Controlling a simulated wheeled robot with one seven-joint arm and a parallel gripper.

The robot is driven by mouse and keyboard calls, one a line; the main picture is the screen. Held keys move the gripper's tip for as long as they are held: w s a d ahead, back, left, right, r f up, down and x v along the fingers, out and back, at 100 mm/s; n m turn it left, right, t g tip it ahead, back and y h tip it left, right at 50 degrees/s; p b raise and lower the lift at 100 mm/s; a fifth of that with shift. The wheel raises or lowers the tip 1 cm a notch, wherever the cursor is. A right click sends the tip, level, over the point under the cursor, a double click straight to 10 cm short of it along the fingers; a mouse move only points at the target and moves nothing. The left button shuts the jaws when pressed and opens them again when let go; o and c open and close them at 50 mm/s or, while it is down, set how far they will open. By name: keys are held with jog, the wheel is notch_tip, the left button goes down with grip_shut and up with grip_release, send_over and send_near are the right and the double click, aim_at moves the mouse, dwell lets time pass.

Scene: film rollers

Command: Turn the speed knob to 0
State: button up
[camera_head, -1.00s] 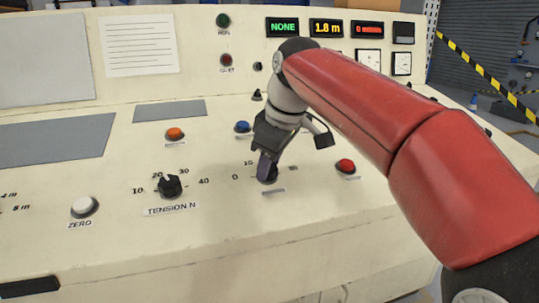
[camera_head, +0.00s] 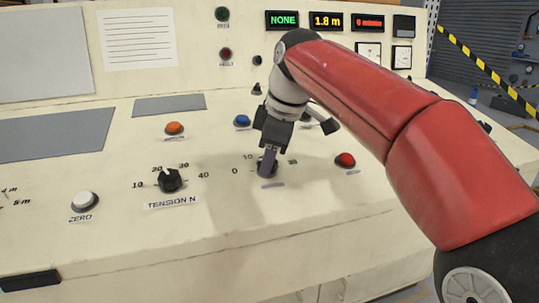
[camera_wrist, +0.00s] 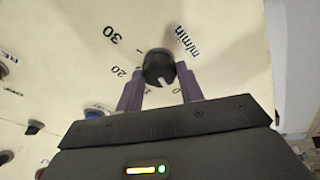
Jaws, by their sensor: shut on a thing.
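The speed knob is a round black knob (camera_wrist: 157,67) with a white pointer line, marked m/min, on the sloping panel. In the wrist view its pointer aims down and slightly right, toward a partly hidden numeral; 20 and 30 are readable to its left. My gripper (camera_wrist: 160,88) is shut on the knob, one dark finger on either side. In the head view my gripper (camera_head: 267,166) comes down onto the knob from above, covering most of it. The 0 and 10 marks show left of the fingers there.
The black tension knob (camera_head: 170,180) and the white ZERO button (camera_head: 84,202) are to the left. An orange button (camera_head: 174,128), a blue button (camera_head: 242,121) and a red button (camera_head: 345,160) surround the gripper. A red-lit display (camera_head: 368,22) is on the upright panel.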

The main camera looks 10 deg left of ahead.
jog(key=o, duration=1)
jog(key=v, duration=0.7)
jog(key=shift+r, duration=0.4)
jog(key=shift+s+d, duration=0.1)
jog(key=shift+d, duration=0.1)
